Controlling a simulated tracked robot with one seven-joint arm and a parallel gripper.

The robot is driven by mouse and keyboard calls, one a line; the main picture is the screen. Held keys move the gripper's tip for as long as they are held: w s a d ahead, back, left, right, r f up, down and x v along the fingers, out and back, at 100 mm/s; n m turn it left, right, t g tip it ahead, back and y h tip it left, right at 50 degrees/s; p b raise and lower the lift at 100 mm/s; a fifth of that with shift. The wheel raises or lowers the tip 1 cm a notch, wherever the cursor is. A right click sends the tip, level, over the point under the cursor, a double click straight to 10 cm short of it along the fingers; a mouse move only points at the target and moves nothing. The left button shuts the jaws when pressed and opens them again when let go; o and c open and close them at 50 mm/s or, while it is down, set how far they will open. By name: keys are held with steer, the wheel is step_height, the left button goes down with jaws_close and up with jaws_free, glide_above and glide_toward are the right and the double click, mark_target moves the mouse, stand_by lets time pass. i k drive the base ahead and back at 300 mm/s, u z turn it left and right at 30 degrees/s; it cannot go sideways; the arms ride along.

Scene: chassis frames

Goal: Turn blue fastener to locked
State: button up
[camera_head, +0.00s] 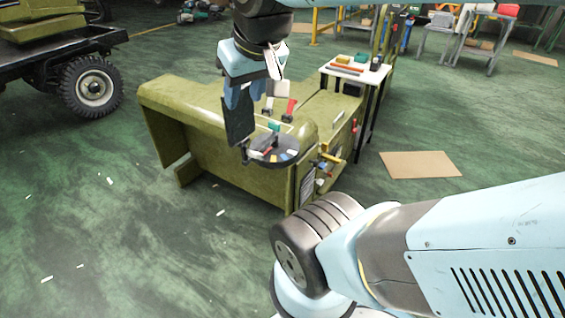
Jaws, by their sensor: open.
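The olive-green chassis body (225,165) stands on the floor at the centre. My gripper (246,150) hangs down over its top, beside a dark round tray (287,162) on the near edge. The jaws are open, with nothing seen held; their tips are small and partly hidden. A teal block (274,126) shows just right of the gripper. A red-handled lever (291,107) stands on the top panel behind. I cannot pick out the blue fastener for sure among the small parts, nor tell its turn position; my arm may hide it.
A yellow valve-like fitting (329,156) sticks out from the chassis's right end. A small white-topped table (352,71) with coloured parts stands behind. A cardboard sheet (420,165) lies on the floor to the right. A wheeled trailer (60,60) stands at left. Floor in front is mostly clear.

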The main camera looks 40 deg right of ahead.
mark_target(323, 165)
steer(key=u, duration=1.2)
steer(key=k, duration=0.85)
steer(key=u, duration=1.6)
steer(key=i, duration=0.1)
steer(key=z, duration=3.65)
steer(key=i, duration=1)
steer(key=z, duration=0.1)
